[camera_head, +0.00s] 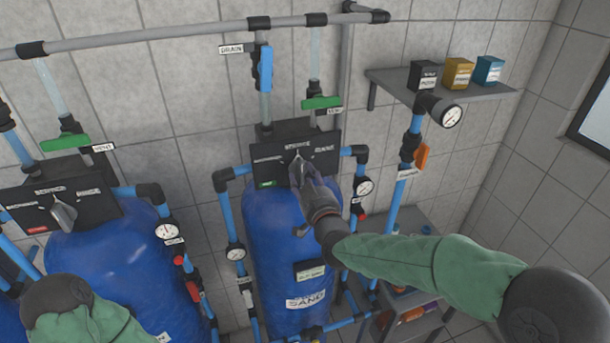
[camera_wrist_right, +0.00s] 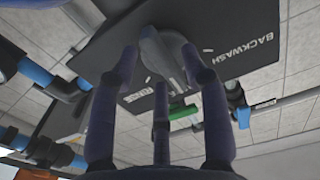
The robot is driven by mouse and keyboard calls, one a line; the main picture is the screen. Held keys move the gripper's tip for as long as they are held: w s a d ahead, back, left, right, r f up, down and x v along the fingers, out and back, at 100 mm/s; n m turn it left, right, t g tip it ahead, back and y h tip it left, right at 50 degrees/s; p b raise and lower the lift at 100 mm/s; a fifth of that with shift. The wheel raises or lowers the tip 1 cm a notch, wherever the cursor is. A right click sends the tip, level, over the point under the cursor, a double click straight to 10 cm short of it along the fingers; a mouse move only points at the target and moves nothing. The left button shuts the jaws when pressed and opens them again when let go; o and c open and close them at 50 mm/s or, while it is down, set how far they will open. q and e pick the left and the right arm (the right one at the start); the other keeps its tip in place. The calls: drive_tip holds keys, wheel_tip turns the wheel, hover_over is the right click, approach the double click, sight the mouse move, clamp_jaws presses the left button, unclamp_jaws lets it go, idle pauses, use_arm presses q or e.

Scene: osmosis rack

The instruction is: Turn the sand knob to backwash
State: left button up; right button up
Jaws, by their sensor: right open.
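The blue sand tank (camera_head: 270,225), labelled SAND, stands in the middle of the head view with a black control panel (camera_head: 325,145) on top. Its grey knob (camera_head: 297,156) points up at the SERVICE mark; BACKWASH is printed to the left of it and another mark to the right. My right gripper (camera_head: 300,172) is open just in front of the knob. In the right wrist view the knob (camera_wrist_right: 163,52) lies between the open fingers of my right gripper (camera_wrist_right: 160,58); contact cannot be told. The BACKWASH print shows at right. My left gripper is out of view.
Another blue tank (camera_head: 110,260) with its own panel and knob (camera_head: 64,213) stands at left. Blue pipes, gauges (camera_head: 363,187) and a green-handled valve (camera_head: 321,103) surround the sand tank. A shelf (camera_head: 440,90) with three small boxes is at upper right.

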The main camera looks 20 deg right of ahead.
drive_tip(key=shift+w, duration=0.3)
drive_tip(key=shift+c, duration=0.5)
clamp_jaws()
